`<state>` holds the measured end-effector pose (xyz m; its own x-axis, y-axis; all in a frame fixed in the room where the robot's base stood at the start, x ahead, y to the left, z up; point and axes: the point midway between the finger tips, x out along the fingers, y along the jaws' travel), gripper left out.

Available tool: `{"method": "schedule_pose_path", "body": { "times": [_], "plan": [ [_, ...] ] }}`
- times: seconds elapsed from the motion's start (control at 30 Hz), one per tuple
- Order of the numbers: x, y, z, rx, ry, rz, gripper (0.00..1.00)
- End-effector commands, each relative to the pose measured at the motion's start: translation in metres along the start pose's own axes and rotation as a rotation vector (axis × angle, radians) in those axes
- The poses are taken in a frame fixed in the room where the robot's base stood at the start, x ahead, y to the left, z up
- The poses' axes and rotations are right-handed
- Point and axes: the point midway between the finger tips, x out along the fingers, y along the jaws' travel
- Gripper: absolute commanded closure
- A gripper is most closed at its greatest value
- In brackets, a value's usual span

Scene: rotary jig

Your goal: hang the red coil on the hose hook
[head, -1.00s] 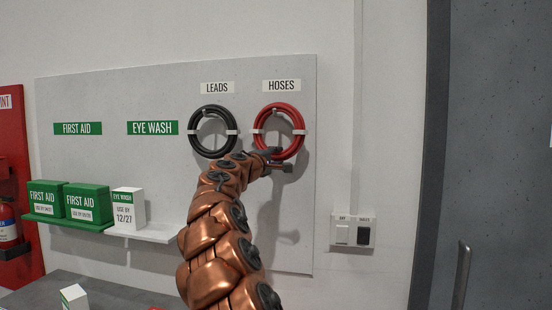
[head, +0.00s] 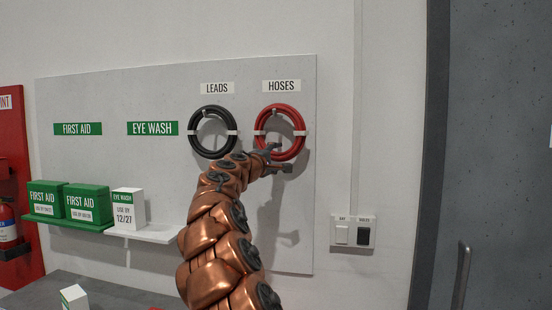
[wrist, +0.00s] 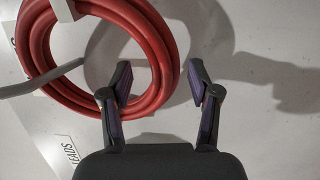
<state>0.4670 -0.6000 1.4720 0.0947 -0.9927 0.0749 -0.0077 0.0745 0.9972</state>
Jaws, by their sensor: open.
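The red coil (head: 296,118) hangs under the HOSES label (head: 282,86) on the wall board, with white ties on it. In the wrist view the red coil (wrist: 165,60) passes close to a grey hook rod (wrist: 45,78) that runs across its ring. My gripper (head: 279,157) is at the coil's lower edge. In the wrist view my gripper (wrist: 158,75) is open, its two fingers spread apart. The left finger overlaps the coil's edge; I cannot tell whether it touches.
A black coil (head: 194,118) hangs to the left under the LEADS label (head: 217,88). Green first aid boxes (head: 82,204) and a white eye wash box (head: 128,209) stand on shelves at lower left. A switch plate (head: 352,232) is at lower right. The board below the coils is clear.

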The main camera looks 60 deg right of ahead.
Motion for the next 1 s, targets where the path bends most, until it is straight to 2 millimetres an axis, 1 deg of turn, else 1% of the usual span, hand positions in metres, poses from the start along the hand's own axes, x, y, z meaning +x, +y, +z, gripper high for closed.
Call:
{"method": "schedule_pose_path", "body": {
  "times": [0.17,0.37,0.5,0.67,1.0],
  "plan": [
    [-0.004,0.0,0.0,-0.001,0.0,0.001,0.39],
    [-0.018,-0.001,0.0,-0.003,-0.001,-0.001,0.39],
    [-0.035,0.002,-0.001,-0.001,0.002,0.003,0.39],
    [-0.051,0.0,0.0,-0.003,0.001,0.001,0.39],
    [-0.095,0.002,-0.001,-0.002,0.001,0.003,0.39]
  ]
}}
